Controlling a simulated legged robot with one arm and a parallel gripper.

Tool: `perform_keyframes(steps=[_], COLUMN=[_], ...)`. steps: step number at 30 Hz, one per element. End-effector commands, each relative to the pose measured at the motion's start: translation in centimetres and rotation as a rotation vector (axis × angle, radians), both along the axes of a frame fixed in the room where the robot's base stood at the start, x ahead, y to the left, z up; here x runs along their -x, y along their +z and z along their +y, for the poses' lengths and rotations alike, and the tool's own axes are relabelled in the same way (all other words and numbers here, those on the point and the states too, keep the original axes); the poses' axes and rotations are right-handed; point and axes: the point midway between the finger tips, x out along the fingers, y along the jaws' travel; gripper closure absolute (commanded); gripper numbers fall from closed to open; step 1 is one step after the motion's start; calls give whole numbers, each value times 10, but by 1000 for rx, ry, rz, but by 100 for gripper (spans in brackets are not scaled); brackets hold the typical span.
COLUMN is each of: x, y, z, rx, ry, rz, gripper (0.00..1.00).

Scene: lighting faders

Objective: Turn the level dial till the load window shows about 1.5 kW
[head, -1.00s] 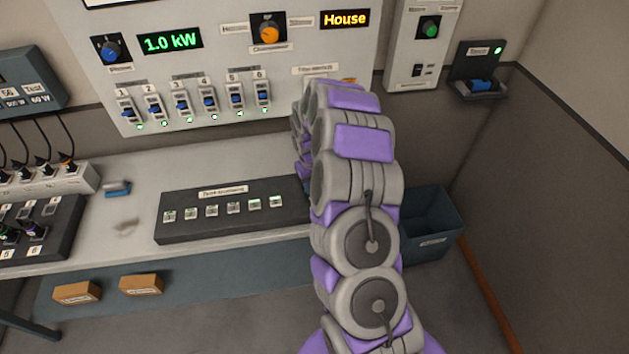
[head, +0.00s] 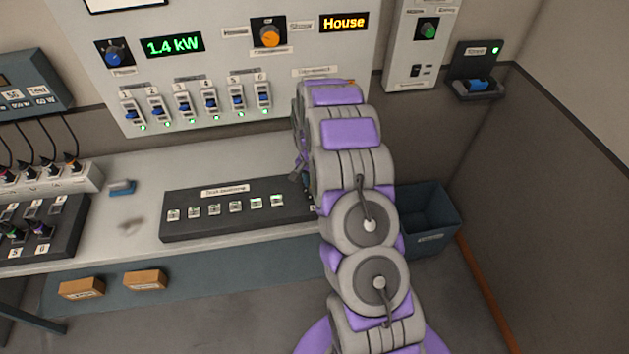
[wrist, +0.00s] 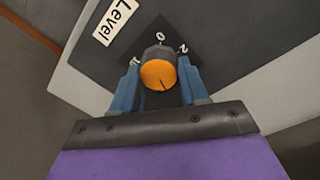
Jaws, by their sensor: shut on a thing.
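The level dial (wrist: 158,76) is an orange-faced knob on a dark plate in the wrist view, beside a "Level" label (wrist: 117,21) and scale marks. My gripper (wrist: 158,88) is shut on it, with a blue finger on each side. The load window (head: 173,45) glows green and reads 1.4 kW on the wall panel.
A blue knob (head: 113,58) and an orange-faced knob (head: 269,35) flank the load window. The "House" display (head: 344,22) is lit amber. Several faders (head: 184,105) line the panel's lower part. A blue bin (head: 432,222) stands right of my arm.

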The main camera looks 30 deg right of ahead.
Motion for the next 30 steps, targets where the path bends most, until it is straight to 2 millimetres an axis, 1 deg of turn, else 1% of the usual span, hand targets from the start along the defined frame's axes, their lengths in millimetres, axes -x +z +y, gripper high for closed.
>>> perform_keyframes(steps=[1,9,24,25,30], x=[-2,-2,-3,-3,-2], y=[2,2,2,2,1], z=[-1,-1,-1,-1,-1], rx=[2,2,3,3,2], ry=[-21,-108,-125,-125,-125], rz=[-6,-7,-7,-7,-5], gripper=[87,87,87,55,39])
